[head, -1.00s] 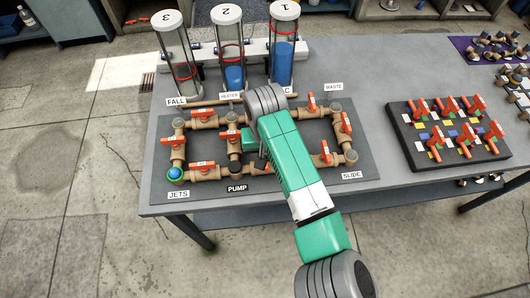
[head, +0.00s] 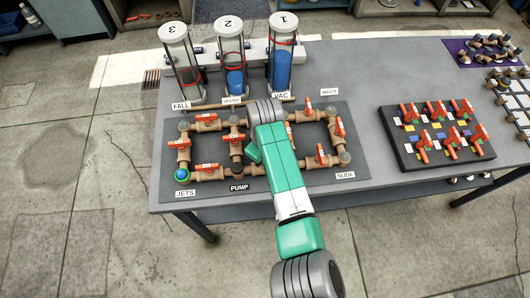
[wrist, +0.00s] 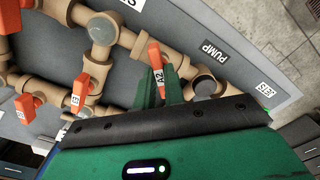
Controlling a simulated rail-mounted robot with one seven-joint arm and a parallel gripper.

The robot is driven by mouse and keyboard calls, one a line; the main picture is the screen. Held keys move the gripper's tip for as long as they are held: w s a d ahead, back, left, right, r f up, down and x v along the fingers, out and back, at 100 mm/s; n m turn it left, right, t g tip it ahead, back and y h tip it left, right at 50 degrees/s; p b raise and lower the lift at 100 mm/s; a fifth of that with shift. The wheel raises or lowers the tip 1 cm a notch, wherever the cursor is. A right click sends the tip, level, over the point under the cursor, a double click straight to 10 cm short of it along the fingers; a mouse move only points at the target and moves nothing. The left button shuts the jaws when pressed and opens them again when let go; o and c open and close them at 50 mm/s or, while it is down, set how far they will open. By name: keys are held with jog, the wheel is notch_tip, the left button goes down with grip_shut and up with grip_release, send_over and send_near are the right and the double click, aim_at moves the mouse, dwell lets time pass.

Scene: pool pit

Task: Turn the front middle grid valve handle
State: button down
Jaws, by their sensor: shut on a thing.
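In the wrist view an orange valve handle marked A2 (wrist: 156,62) stands between the two green fingers of my gripper (wrist: 158,78), which is shut on it. The handle sits on the tan pipe grid, near the PUMP label (wrist: 214,49). In the head view my gripper (head: 253,152) is over the front middle of the pipe grid, and my arm hides the held handle. The grid (head: 207,174) lies on a dark board (head: 330,181). Other orange handles show on it, such as one at front left (head: 206,167) and one at front right (head: 321,155).
A black block with several orange handles (head: 425,165) lies on the right. Bare grey tabletop (head: 365,75) separates it from the grid. Neighbouring handles (wrist: 83,88) stand close to my fingers.

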jog(key=n+p, duration=0.1)
jog(key=n, duration=0.3)
jog(key=shift+r+n, duration=0.1)
jog(key=shift+n, duration=0.2)
jog(key=n+p, duration=0.1)
jog(key=n, duration=0.3)
jog(key=shift+n, duration=0.3)
jog(key=c, duration=1.5)
grip_release()
notch_tip(320, 180, up, 8)
jog(key=shift+f+p, duration=0.15)
jog(key=shift+p, duration=0.55)
